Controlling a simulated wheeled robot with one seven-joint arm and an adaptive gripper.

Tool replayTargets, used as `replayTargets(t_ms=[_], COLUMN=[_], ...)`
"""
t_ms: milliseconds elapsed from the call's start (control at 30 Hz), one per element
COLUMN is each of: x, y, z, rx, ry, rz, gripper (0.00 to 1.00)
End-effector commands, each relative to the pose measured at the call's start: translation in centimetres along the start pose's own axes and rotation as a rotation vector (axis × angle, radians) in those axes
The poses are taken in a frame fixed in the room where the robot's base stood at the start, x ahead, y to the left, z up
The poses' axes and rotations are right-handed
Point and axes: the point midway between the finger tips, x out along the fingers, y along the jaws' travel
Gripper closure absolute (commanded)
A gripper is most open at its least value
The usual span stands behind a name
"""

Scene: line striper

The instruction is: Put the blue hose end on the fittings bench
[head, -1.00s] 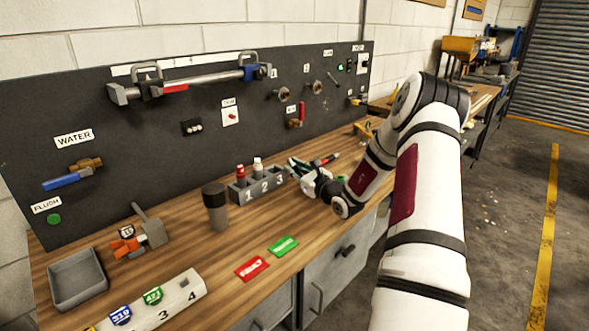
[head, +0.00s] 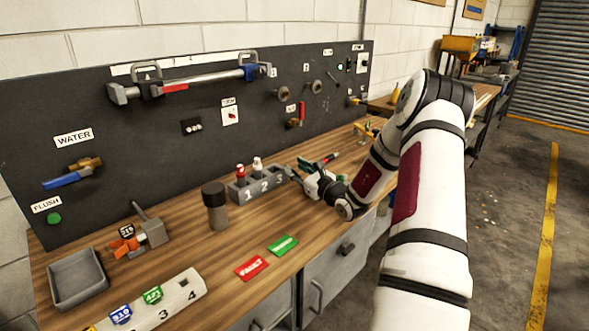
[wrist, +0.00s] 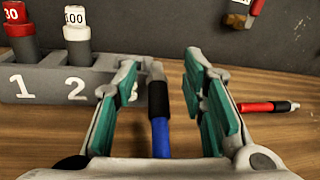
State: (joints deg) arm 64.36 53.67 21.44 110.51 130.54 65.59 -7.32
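A blue rod-like piece with a black collar and grey tip (wrist: 159,135), which looks like the blue hose end, lies between my fingers in the wrist view. My gripper (wrist: 162,75) is open, with its teal-padded fingers on either side of the piece and visible gaps to both. In the head view my gripper (head: 306,168) is low over the wooden bench (head: 215,260), right of the numbered grey holder (head: 243,192). The piece's lower end is hidden behind my gripper. I cannot tell which bench is the fittings bench.
A red pen-like piece (wrist: 268,106) lies right of my fingers. A dark cylinder (head: 214,207) stands left of the holder. A dark tool panel (head: 140,150) rises behind. Another bench (head: 485,95) is farther back right.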

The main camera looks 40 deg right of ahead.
Motion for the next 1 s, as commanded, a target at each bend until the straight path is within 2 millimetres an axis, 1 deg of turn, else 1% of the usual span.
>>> replayTargets(t_ms=[33, 200, 400, 533, 667, 733, 767, 833, 867, 900, 933, 967, 1000], x=[-1.0, -4.6, -8.2, -9.8, -10.3, -9.9, -9.6, -9.0, -8.8, -8.7, -8.8, -9.0, -9.6], y=[-0.1, -0.1, -0.1, -0.1, 0.4, 1.8, 2.9, 6.2, 8.0, 10.6, 12.7, 14.8, 17.5], z=[0.0, 0.0, 0.0, 0.0, 0.4, 1.6, 2.4, 4.9, 6.1, 7.8, 9.0, 10.2, 11.6], rx=[0.0, 0.0, 0.0, -0.001, -0.008, -0.036, -0.055, -0.118, -0.152, -0.203, -0.245, -0.288, -0.346], ry=[0.002, 0.003, 0.002, 0.001, -0.002, -0.011, -0.016, -0.032, -0.041, -0.052, -0.059, -0.067, -0.078], rz=[-0.002, -0.002, -0.001, -0.001, 0.015, 0.065, 0.101, 0.214, 0.274, 0.363, 0.433, 0.502, 0.594], gripper=[0.62, 0.62, 0.62, 0.62, 0.62, 0.62, 0.62, 0.62, 0.62, 0.62, 0.62, 0.62, 0.62])
